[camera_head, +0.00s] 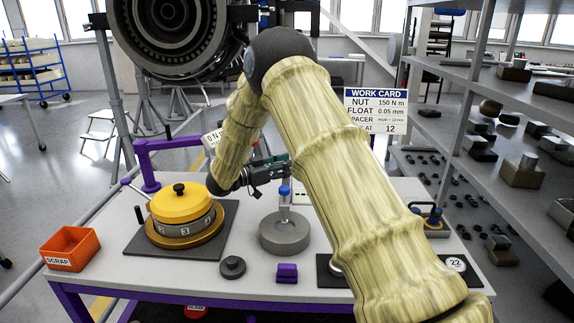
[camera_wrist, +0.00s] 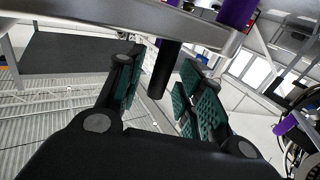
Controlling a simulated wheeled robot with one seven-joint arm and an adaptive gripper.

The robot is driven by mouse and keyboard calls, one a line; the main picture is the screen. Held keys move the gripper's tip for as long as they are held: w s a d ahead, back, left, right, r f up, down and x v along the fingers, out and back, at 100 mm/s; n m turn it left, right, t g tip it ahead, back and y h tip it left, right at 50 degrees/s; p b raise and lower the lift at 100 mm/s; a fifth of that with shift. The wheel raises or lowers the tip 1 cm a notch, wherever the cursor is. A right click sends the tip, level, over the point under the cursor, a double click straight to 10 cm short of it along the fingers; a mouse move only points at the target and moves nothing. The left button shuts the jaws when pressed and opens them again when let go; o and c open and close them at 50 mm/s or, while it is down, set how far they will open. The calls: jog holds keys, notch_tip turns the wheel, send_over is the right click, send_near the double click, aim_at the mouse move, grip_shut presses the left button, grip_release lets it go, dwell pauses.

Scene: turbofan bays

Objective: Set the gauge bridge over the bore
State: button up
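My gripper (camera_head: 272,170) is above the middle of the bench, close to a blue-capped upright post (camera_head: 285,194). The post stands on a round grey block (camera_head: 285,236). In the wrist view, the green-padded fingers of my gripper (camera_wrist: 160,84) are apart. A black rod (camera_wrist: 164,64) shows in the gap, and I cannot tell whether it is between the fingers or beyond them. No contact shows. I cannot surely tell which part is the gauge bridge. The bore's opening is not clearly visible. My arm hides part of the bench to the right.
A yellow-topped numbered drum (camera_head: 183,208) sits on a dark mat at left, beside an orange scrap bin (camera_head: 72,248). A purple bracket (camera_head: 150,160) stands behind. A black knob (camera_head: 232,267) and a purple block (camera_head: 287,273) lie in front. Loaded shelves (camera_head: 505,150) bound the right.

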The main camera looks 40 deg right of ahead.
jog(key=w+a, duration=0.1)
jog(key=a, duration=1)
jog(key=shift+a, duration=0.25)
jog(key=shift+r, duration=0.15)
